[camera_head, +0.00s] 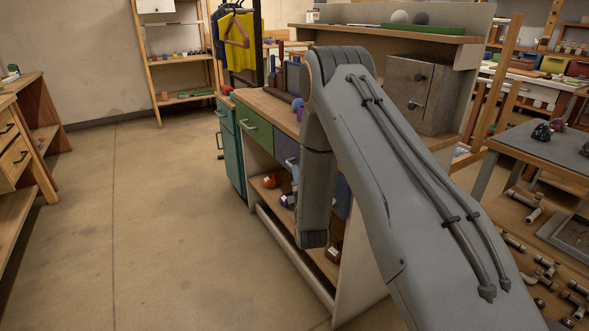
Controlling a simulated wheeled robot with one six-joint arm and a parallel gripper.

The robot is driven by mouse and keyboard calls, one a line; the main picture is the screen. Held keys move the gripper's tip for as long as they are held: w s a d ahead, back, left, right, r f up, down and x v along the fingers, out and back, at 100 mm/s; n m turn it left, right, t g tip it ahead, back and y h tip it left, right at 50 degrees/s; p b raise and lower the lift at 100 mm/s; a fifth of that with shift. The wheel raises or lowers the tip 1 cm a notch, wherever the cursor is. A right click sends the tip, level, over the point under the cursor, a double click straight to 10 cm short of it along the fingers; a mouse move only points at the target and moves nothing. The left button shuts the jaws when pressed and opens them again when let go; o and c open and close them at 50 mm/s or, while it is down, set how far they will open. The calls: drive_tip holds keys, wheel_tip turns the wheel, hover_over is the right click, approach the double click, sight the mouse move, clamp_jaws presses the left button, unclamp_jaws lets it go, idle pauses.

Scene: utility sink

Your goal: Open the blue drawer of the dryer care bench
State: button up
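The bench (265,105) with a wooden top stands in the middle of the head view. A grey-blue drawer front (284,150) with a small pale handle sits right of a green drawer (254,127). It looks closed, but my arm covers its right part. Another blue panel (343,196) shows right of my arm's lower link; I cannot tell whether it is a drawer or a door. My arm reaches up from the lower right and bends down in front of the bench. My gripper is not visible, so I cannot see its fingers or their state.
A teal cabinet (230,145) stands at the bench's left end. Orange and purple items lie on the open lower shelf (262,190). A grey box with handles (420,95) sits on the bench at right. The floor (150,220) to the left is clear.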

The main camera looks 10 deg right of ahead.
drive_tip(key=shift+w+d+r, duration=0.1)
drive_tip(key=shift+w, duration=1.25)
drive_tip(key=shift+w+d+r, duration=0.1)
drive_tip(key=shift+w, duration=1.2)
clamp_jaws()
